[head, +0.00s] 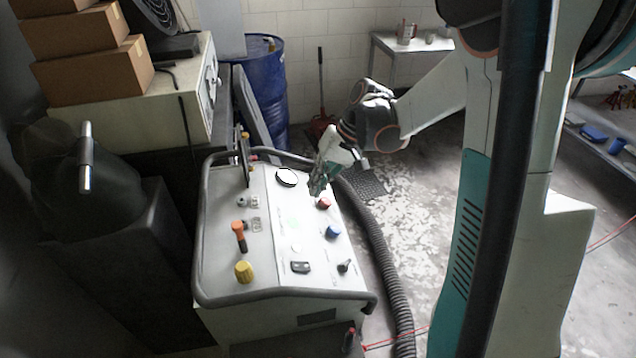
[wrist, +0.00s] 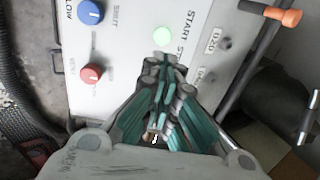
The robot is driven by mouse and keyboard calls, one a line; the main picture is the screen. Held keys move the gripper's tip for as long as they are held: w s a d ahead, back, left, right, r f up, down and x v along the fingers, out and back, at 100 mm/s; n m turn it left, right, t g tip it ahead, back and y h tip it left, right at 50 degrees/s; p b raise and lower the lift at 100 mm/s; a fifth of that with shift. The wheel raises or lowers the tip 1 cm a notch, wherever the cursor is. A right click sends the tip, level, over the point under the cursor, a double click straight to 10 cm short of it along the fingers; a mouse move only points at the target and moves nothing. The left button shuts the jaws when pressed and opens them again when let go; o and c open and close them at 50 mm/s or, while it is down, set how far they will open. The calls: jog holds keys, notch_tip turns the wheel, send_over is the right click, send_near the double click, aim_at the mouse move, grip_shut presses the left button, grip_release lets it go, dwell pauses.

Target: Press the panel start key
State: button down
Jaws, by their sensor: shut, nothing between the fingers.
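The panel start key is a round, pale green button (wrist: 163,36) beside the printed word START in the wrist view. In the head view a faint green spot (head: 295,222) shows on the light panel top (head: 275,205) of the console. My gripper (head: 318,188) is over the far right part of the panel. In the wrist view the shut, empty fingertips (wrist: 166,62) appear just below the start key. I cannot tell whether they touch the panel.
A red knob (head: 324,203) and a blue knob (head: 333,231) are on the panel's right side. An orange lever (head: 239,230) and a yellow knob (head: 245,271) are on its left. A dark rail (head: 205,230) borders the console. A ribbed hose (head: 385,250) runs along its right.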

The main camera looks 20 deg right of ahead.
aim_at(294, 218)
jog(key=b+x, duration=0.3)
jog(key=x, duration=0.7)
jog(key=shift+b+x, duration=0.7)
jog(key=shift+x, duration=0.2)
jog(key=shift+s+d, duration=0.1)
jog(key=shift+s, duration=0.1)
jog(key=shift+r, duration=0.2)
jog(key=p+v, duration=0.6)
jog(key=v, duration=0.8)
jog(key=shift+w+d, duration=0.1)
